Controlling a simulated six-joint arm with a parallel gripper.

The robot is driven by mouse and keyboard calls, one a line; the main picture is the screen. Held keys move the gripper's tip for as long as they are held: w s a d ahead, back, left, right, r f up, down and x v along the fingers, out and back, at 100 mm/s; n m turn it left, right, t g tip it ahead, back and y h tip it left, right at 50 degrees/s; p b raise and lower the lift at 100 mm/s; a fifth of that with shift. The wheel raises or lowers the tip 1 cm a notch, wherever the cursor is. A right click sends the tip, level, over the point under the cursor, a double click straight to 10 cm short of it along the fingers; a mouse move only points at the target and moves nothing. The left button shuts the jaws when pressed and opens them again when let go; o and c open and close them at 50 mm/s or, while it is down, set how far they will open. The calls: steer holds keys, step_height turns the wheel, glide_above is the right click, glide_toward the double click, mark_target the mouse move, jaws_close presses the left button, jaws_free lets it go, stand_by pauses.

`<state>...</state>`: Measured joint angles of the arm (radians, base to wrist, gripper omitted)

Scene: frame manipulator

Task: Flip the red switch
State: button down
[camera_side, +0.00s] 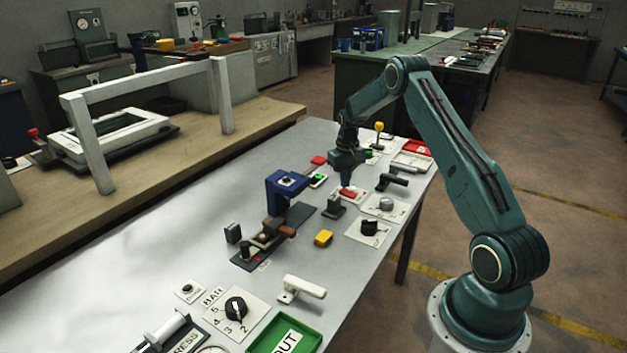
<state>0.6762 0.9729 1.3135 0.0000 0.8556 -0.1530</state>
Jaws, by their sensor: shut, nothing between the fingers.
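The gripper hides part of the plate's back side. Which way the switch is tipped is too small to tell.
Knob plates (369,228) lie in front. A blue press-like fixture (287,190) stands left. A yellow block (323,238) lies nearer. The table's left middle is clear.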

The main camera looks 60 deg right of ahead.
mark_target(343, 190)
steer(key=shift+f, duration=0.75)
stand_by(0.7)
steer(key=shift+r, duration=3.55)
steer(key=s+a+r+n+t, duration=0.1)
steer(key=s+a+r, duration=0.2)
steer(key=a+r, duration=0.8)
steer(key=s+a+r+n+t, duration=0.1)
steer(key=s+a+r+n, duration=0.15)
steer(key=a+r, duration=0.75)
steer(key=s+a+r+n+t, duration=0.1)
steer(key=s+a, duration=0.6)
steer(key=s, duration=0.3)
steer(key=s+a+r+n+t, duration=0.1)
steer(key=s+a+t, duration=0.1)
steer(key=s+a, duration=0.6)
steer(key=s, duration=0.3)
steer(key=shift+s+t, duration=0.25)
steer(key=shift+t, duration=0.05)
